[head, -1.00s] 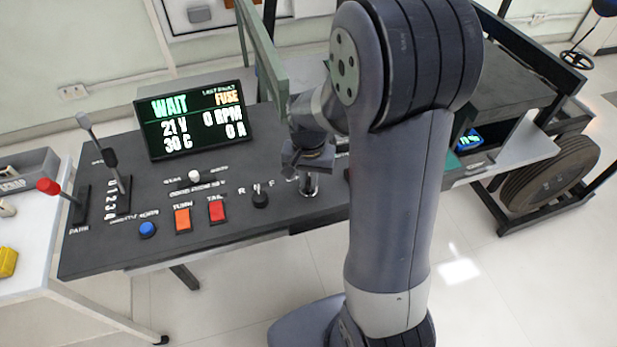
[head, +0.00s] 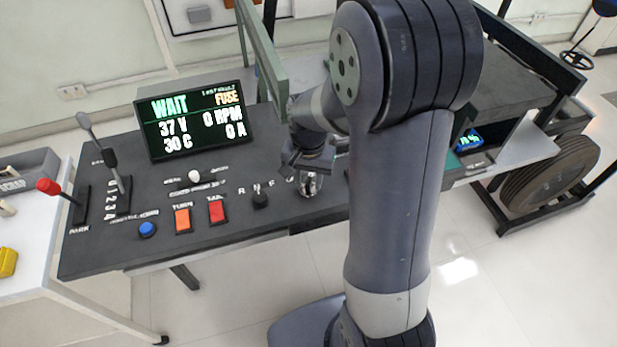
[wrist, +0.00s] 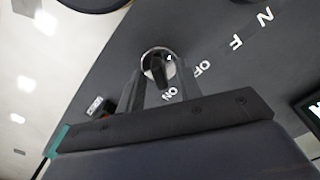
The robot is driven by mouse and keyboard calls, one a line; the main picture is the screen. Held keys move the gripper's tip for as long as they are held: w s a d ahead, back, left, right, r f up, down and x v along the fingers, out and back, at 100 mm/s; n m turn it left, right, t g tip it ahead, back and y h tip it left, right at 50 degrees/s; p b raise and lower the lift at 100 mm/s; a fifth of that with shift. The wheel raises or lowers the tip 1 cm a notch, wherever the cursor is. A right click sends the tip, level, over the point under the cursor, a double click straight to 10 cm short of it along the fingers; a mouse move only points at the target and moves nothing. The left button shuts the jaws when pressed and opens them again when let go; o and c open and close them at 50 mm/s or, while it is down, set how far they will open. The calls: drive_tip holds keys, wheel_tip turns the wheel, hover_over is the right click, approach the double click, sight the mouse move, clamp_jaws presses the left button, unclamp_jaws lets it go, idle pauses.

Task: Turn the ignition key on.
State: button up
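The ignition key switch shows in the wrist view as a round silver-rimmed lock (wrist: 158,62) with a key in it. White OFF and ON labels are beside it on the dark panel. My gripper (wrist: 158,84) is over the lock, one finger on each side of the key, and a gap shows between the fingers. It appears open; whether a finger touches the key is hard to tell. In the head view my gripper (head: 311,170) is above the silver lock, partly hidden by my arm. The display (head: 195,120) reads WAIT, FUSE, 37 V, 0 RPM and 0 A.
Left of the lock are a R-N-F selector knob (head: 260,199), a red switch (head: 217,212), an orange switch (head: 183,219) and a blue button (head: 147,229). A red-knobbed lever (head: 60,191) rises at the panel's left. A green-grey post (head: 262,50) stands close beside my arm.

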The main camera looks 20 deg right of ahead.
sight(309, 180)
wheel_tip(309, 180, up, 11)
drive_tip(key=shift+p, duration=0.3)
idle(0.4)
drive_tip(key=shift+f, duration=0.15)
wheel_tip(309, 180, down, 11)
drive_tip(key=shift+r+b, duration=0.1)
drive_tip(key=shift+b, duration=0.2)
drive_tip(key=shift+n, duration=0.3)
idle(0.3)
